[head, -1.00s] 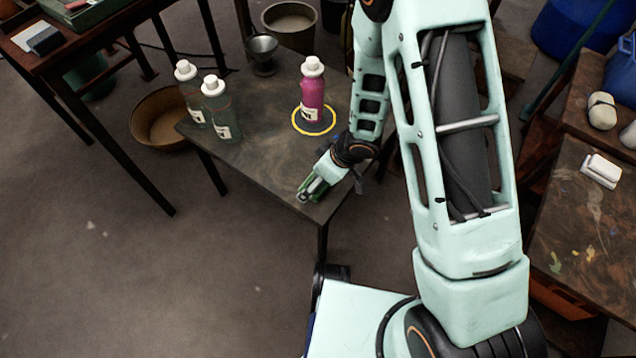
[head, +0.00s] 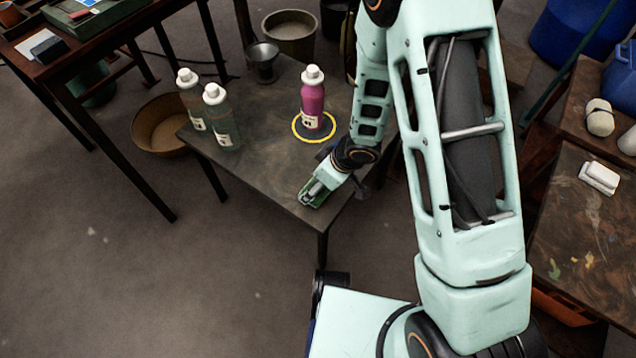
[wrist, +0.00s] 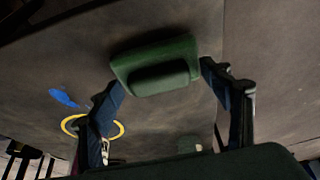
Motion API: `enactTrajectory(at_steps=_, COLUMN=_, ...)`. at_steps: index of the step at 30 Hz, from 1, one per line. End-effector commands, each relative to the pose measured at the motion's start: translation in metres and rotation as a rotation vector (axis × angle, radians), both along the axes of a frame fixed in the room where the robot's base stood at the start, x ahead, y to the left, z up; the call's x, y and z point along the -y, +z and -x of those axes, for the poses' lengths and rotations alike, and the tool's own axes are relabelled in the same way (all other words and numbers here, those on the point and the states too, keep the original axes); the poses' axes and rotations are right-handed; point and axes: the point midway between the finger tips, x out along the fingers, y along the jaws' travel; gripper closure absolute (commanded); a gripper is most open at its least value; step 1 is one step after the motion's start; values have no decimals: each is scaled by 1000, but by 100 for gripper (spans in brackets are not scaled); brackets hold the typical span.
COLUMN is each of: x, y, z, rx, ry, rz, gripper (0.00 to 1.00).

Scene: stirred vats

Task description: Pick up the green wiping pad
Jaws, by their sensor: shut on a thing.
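The green wiping pad (wrist: 155,65) has a raised grip along its middle and lies between my gripper's two fingers (wrist: 165,88) in the wrist view. My gripper is shut on it. In the head view my gripper (head: 314,192) is low at the near corner of the dark table (head: 265,160), with a little of the green pad (head: 310,200) showing at its tip. I cannot tell whether the pad still touches the tabletop.
A magenta bottle (head: 313,98) stands inside a yellow ring (head: 297,127). Two grey-green bottles (head: 222,120) stand at the table's left and a metal cup (head: 262,62) at the back. A side table (head: 580,240) is at right. Open floor lies front left.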

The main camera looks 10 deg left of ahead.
Motion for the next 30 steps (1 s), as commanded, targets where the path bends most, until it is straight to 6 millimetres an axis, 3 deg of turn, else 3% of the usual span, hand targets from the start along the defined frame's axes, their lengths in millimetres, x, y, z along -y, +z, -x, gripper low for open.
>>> enactTrajectory(at_steps=5, x=0, y=30, z=1, rx=2, ry=-1, rz=-1, gripper=57)
enactTrajectory(at_steps=13, x=-4, y=86, z=50, rx=4, ry=1, rz=-2, gripper=57)
enactTrajectory(at_steps=21, x=-8, y=105, z=100, rx=-3, ry=2, rz=0, gripper=57)
enactTrajectory(at_steps=30, x=-10, y=116, z=118, rx=-8, ry=4, rz=2, gripper=57)
